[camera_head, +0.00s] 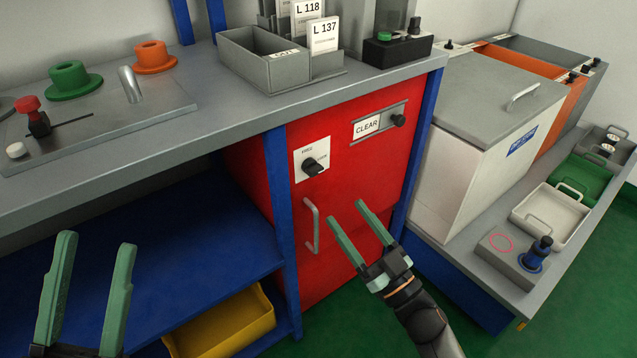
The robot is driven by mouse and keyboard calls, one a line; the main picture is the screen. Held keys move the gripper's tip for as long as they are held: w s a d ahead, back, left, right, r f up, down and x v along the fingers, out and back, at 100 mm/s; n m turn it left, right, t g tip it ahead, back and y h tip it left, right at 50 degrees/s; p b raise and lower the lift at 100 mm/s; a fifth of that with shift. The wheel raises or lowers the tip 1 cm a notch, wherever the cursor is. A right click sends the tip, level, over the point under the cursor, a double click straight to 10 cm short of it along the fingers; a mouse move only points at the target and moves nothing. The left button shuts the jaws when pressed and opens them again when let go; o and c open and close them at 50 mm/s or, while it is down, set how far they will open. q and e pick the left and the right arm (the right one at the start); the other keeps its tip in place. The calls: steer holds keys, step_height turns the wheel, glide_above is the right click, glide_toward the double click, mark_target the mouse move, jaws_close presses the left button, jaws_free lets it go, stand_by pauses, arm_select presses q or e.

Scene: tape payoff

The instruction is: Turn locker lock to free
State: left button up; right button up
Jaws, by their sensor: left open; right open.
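The red locker (340,220) stands under the grey bench. Its lock is a black knob (315,167) on a white plate (309,152) with small lettering; one word looks like FREE, and the other is partly covered by the knob. The knob points up and to the right. My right gripper (346,213) is open and empty in front of the locker, below and right of the lock and apart from it. My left gripper (96,248) is open and empty at the lower left, in front of the blue shelf.
A grey door handle (311,226) sits below the lock. A CLEAR sign (367,127) with a black knob (398,120) is at the upper right of the locker. The bench edge (130,146) overhangs the blue shelf (170,268) and yellow bin (225,328). A white chest (460,175) stands at right.

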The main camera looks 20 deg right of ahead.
mark_target(313, 169)
steer(key=b+x, duration=0.1)
steer(key=x, duration=0.8)
steer(key=shift+w+a, duration=0.1)
steer(key=shift+w, duration=0.15)
jaws_close()
